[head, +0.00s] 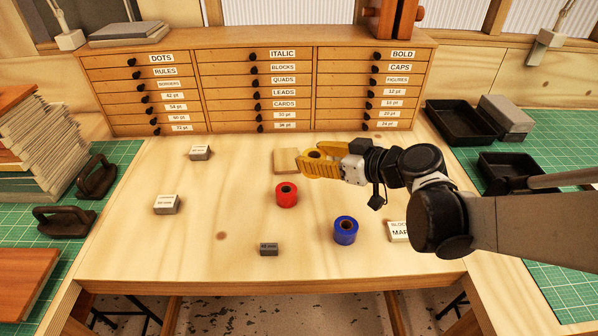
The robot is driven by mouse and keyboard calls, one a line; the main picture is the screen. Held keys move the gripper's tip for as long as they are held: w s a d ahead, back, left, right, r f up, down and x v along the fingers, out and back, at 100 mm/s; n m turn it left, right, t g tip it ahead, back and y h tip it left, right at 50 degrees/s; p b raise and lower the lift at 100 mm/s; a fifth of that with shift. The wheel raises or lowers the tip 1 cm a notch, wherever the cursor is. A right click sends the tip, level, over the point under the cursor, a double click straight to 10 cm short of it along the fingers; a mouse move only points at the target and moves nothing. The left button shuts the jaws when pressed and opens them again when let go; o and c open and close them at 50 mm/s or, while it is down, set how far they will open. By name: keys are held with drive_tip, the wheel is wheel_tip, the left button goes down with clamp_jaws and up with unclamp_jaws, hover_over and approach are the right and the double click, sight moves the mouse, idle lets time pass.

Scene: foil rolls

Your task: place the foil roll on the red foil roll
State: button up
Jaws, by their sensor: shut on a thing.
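The red foil roll (286,196) stands upright on the wooden worktop, near its middle, with its brown core facing up. My gripper (311,163) reaches in from the right and is shut on a gold foil roll (315,155). In the picture the held roll shows above and to the right of the red roll, apart from it. The yellow-orange fingers partly hide the held roll, and its colour is close to theirs. Its height above the worktop is hard to tell.
A blue foil roll (346,231) stands right of the red one. A flat wooden block (286,161) lies behind the red roll. Small grey blocks (166,204) are spread around. A drawer cabinet (255,85) closes off the back.

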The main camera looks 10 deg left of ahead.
drive_tip(key=a+f, duration=0.1)
drive_tip(key=a, duration=0.1)
drive_tip(key=a+f+b, duration=0.1)
drive_tip(key=a+f, duration=0.1)
drive_tip(key=w+a+f+b, duration=0.1)
drive_tip(key=a, duration=0.2)
drive_tip(key=shift+w+a+f, duration=0.1)
drive_tip(key=shift+f, duration=0.15)
drive_tip(key=shift+f+b, duration=1.15)
drive_tip(key=shift+f, duration=0.8)
drive_tip(key=shift+f, duration=0.15)
drive_tip(key=o, duration=1.2)
